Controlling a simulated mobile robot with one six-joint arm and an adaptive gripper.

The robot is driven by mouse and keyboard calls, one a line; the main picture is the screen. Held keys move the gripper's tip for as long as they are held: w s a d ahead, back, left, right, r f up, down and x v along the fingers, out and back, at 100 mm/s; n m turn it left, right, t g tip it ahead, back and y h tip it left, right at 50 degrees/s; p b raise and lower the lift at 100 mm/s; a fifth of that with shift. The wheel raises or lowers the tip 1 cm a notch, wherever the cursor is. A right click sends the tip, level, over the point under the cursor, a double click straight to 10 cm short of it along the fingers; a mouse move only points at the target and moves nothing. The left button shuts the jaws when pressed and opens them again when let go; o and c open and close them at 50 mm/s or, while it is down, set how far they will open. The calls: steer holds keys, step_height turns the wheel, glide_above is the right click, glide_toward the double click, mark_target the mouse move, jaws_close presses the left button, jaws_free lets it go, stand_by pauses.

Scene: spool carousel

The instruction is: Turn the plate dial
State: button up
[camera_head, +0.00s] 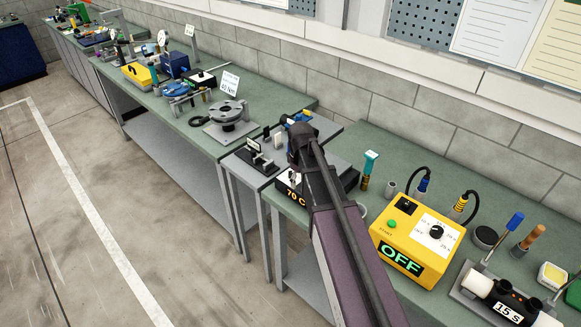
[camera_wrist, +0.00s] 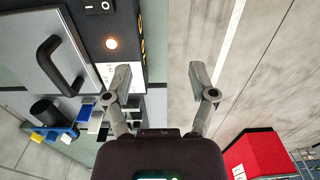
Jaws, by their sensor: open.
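The plate unit is a black box with an amber "70 C" display (camera_head: 296,195), largely hidden behind my arm in the head view. In the wrist view its black front panel (camera_wrist: 125,25) is at upper left, with a rocker switch (camera_wrist: 98,6) and a glowing orange lamp (camera_wrist: 111,43). A white scale label (camera_wrist: 101,72) lies below the lamp, partly covered by my left finger; the dial itself is not clearly visible. My gripper (camera_wrist: 158,82) is open, its fingers apart with nothing between them. The left finger overlaps the panel; contact cannot be told. The right finger is over floor.
A lid with a black handle (camera_wrist: 62,65) is left of the panel. A yellow box reading "OFF" (camera_head: 402,262) stands right of my arm. A green-handled tool (camera_head: 369,168) stands near it. A round turntable (camera_head: 229,113) is on the left bench. Floor is open at left.

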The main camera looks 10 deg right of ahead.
mark_target(291, 173)
steer(key=w+r+n+p, duration=0.3)
steer(key=w+n, duration=0.3)
steer(key=w, duration=0.7)
steer(key=shift+w+r+n+p, duration=0.2)
steer(key=shift+r+n+p, duration=0.15)
steer(key=shift+r, duration=0.5)
steer(key=shift+f, duration=0.1)
step_height(291, 173, down, 14)
steer(key=b, duration=1.3)
steer(key=shift+r+b, duration=0.25)
steer(key=shift+b, duration=0.1)
